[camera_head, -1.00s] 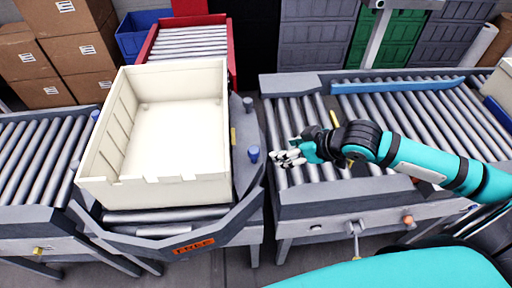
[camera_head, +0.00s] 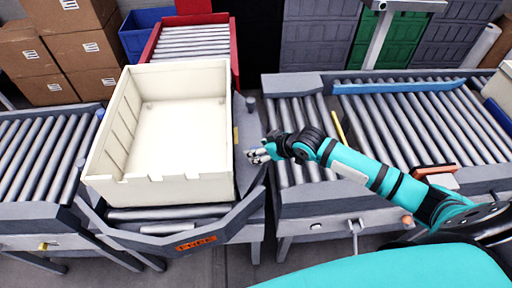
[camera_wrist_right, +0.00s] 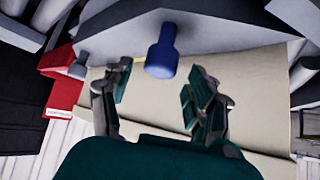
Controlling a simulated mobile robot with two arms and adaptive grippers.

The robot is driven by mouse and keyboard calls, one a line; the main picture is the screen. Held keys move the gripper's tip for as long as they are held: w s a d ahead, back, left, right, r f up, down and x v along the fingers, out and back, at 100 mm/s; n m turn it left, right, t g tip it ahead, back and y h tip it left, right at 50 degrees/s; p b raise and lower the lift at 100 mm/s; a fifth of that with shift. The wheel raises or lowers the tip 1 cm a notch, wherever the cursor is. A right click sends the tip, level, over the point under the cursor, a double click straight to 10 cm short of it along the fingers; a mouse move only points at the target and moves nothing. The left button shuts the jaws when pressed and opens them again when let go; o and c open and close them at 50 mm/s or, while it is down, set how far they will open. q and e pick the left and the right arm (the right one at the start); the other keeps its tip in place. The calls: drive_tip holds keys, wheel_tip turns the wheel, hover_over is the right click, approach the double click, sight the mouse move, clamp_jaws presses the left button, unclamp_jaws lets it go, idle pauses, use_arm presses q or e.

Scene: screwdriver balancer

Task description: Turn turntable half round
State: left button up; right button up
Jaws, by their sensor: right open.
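The turntable (camera_head: 225,229) is a grey octagonal frame with rollers, carrying a large empty cream crate (camera_head: 160,192). An orange label (camera_head: 196,242) reading FREE is on its front edge. My right gripper (camera_head: 257,156) is at the turntable's right rim, open and empty. In the right wrist view, a blue peg (camera_wrist_right: 161,52) stands on the grey rim, just beyond and between the spread fingers (camera_wrist_right: 158,88), apart from them. In the head view my gripper hides this peg. A greyer peg (camera_head: 250,103) stands farther back on the rim. My left gripper is out of view.
Roller conveyors stand left (camera_head: 40,150) and right (camera_head: 295,150) of the turntable, with a red-framed conveyor (camera_head: 190,42) behind. A narrow gap separates the turntable from the right conveyor. Cardboard boxes (camera_head: 60,50) are stacked at the back left.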

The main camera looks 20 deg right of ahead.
drive_tip(key=shift+x, duration=1.15)
clamp_jaws()
